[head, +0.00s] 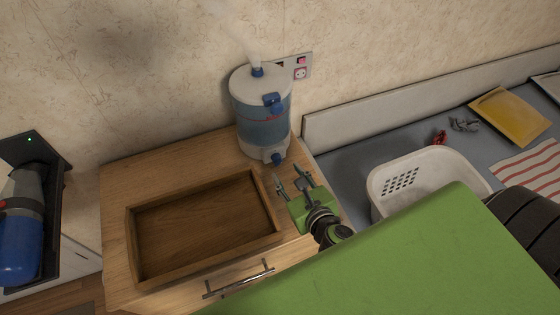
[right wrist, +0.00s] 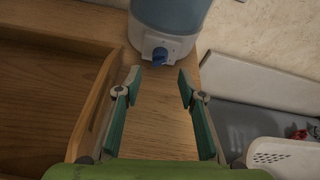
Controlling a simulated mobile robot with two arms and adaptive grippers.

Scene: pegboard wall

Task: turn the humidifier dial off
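The humidifier (head: 263,115) stands upright at the back right of the wooden cabinet top, with a white lid and base and a bluish tank. Pale mist rises from its blue nozzle (head: 257,71). Its blue dial (head: 277,158) is low on the front of the base, and it also shows in the right wrist view (right wrist: 160,56). My right gripper (head: 291,184) is open and empty in front of the humidifier, apart from the dial. In the right wrist view, the dial lies beyond and between the open fingertips (right wrist: 159,80). My left gripper is not in view.
An empty wooden tray (head: 130,245) lies left of my right gripper. A white basket (head: 385,190) stands on the grey surface to the right, near a yellow folder (head: 510,116) and a striped cloth (head: 530,170). A wall socket (head: 301,72) is behind the humidifier.

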